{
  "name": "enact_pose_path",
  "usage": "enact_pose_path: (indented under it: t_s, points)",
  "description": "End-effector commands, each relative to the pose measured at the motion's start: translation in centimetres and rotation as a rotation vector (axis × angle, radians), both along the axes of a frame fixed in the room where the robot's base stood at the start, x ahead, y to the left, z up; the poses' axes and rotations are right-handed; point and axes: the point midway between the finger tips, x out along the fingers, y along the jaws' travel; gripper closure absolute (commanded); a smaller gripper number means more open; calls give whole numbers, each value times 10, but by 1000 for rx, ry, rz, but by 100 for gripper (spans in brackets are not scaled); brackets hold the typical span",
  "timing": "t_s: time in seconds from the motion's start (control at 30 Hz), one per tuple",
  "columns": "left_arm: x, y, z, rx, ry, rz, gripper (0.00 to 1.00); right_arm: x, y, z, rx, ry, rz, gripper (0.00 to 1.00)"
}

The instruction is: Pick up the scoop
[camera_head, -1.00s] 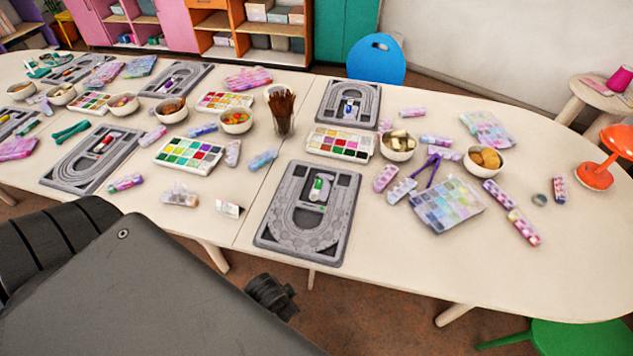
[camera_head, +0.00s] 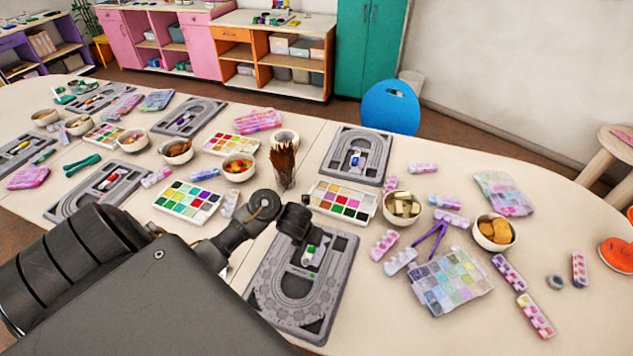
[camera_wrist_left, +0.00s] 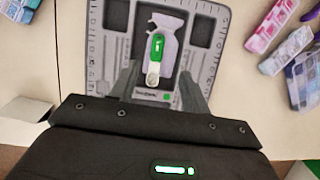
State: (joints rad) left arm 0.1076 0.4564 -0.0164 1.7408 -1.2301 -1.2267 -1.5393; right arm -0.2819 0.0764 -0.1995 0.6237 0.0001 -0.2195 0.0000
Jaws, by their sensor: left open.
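The scoop, a small green-handled piece with a pale end (camera_wrist_left: 156,58), lies in the middle of the grey bead board (camera_wrist_left: 104,30), over a pale shape there. In the head view the scoop (camera_head: 308,256) shows small on the same board (camera_head: 268,296), just beyond the table's near edge, with the dark end of my arm beside it. My left gripper (camera_wrist_left: 159,72) is open, its two fingers on either side of the scoop's pale end, apart from it and empty. Whether they touch the board cannot be told. My right gripper is not in view.
A paint palette (camera_head: 341,201), a cup of brushes (camera_head: 284,165), bowls and bead packets crowd the table around the board. A purple V-shaped tool (camera_head: 430,240) lies to the right beside a bead packet (camera_head: 451,281). A blue chair (camera_head: 390,108) stands beyond the table.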

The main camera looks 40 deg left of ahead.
Motion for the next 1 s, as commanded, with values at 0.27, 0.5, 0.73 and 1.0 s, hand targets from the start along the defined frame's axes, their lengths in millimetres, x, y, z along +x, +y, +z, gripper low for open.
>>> enact_pose_path:
  t_s: [0.27, 0.5, 0.73, 1.0]
  points:
    - [5, 9, -33, -1, 2, 13, 53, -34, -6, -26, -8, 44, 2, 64]
    - [15, 11, -53, -1, 1, 12, 53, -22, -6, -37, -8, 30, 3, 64]
    - [19, 10, -60, -2, 1, 11, 53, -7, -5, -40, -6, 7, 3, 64]
    - [35, 14, -93, -2, 1, 11, 53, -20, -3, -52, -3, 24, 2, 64]
